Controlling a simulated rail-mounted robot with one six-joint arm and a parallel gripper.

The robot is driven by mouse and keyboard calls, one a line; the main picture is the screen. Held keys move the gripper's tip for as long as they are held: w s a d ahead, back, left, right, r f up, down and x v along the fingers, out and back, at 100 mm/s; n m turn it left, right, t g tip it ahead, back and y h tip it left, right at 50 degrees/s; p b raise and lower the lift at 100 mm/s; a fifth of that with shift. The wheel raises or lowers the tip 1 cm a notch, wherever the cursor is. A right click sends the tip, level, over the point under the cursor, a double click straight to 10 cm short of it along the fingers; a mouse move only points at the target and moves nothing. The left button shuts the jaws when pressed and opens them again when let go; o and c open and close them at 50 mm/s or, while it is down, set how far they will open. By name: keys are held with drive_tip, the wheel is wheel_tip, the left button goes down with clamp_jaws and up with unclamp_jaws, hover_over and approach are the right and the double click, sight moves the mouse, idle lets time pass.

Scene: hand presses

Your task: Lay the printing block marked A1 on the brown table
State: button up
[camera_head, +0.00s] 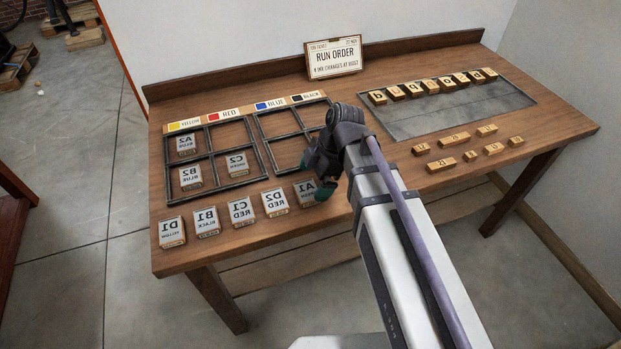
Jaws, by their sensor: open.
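The printing block marked A1 (305,188) sits at the right end of the front row of blocks on the brown wooden table (400,205). Its lettering is mirrored, and its right part is hidden behind my gripper. My gripper (316,178) is open, with its teal fingertips right at the block, one near its right side. I cannot tell whether they touch it or how far the other finger reaches around it.
Blocks D2 (275,201), C1 (241,211), B1 (206,221) and D1 (172,231) stand left of A1. Behind them are two dark divided frames (262,158), the left holding A2, B2 and C2. A metal tray (420,122) and small type pieces lie right. A reddish-brown edge (15,190) shows far left.

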drive_tip(key=p+v, duration=0.7)
drive_tip(key=v, duration=0.2)
drive_tip(key=s+d+f+m+t+h, duration=0.1)
drive_tip(key=s+d+m+h, duration=0.3)
drive_tip(key=m, duration=1.7)
drive_tip(key=s+d, duration=0.3)
drive_tip(key=d, duration=0.3)
drive_tip(key=shift+d+f+m+b, duration=0.15)
drive_tip(key=shift+f+m+b, duration=0.1)
drive_tip(key=shift+m+b, duration=0.05)
